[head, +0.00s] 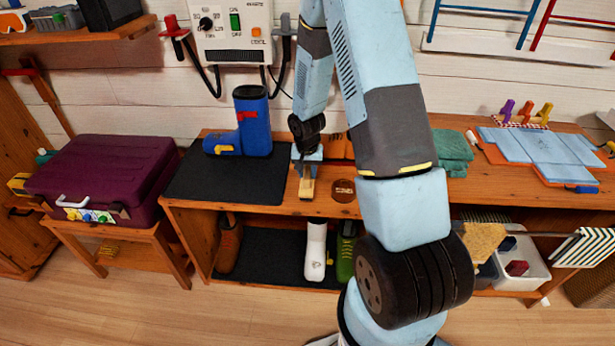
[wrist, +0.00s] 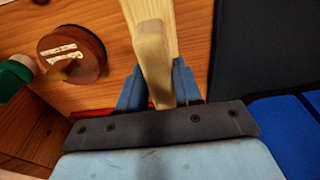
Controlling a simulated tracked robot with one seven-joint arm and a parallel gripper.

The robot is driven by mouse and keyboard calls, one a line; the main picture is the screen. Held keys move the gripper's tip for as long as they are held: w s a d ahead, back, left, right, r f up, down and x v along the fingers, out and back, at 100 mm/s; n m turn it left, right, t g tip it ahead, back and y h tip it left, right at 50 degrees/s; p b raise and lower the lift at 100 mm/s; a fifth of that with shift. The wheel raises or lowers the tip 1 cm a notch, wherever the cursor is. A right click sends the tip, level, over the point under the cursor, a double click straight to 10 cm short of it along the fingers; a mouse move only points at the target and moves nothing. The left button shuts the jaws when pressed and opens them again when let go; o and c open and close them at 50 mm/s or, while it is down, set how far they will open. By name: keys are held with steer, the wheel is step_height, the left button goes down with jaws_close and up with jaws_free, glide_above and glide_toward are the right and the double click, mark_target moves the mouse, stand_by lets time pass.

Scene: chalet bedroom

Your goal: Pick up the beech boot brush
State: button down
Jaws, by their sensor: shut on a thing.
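The beech boot brush, a pale wooden piece (head: 307,187), is at the front of the bench top, right of the dark mat. In the wrist view its pale handle (wrist: 153,60) runs up from between the blue fingers. My gripper (head: 306,172) points down over it and is shut on it; the fingers also show in the wrist view (wrist: 158,92), one on each side of the wood. Bristles are not visible. I cannot tell whether the brush touches the bench top.
A round wooden item (head: 343,187) lies close to the right. A blue boot (head: 254,122) stands on the dark mat (head: 205,178) to the left. Green cloths (head: 453,150) and blue-white panels (head: 540,150) lie farther right. Boots, including a white one (head: 316,250), stand below.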

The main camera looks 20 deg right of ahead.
steer(key=s+r, duration=1.1)
steer(key=s, duration=0.3)
steer(key=shift+a, duration=0.2)
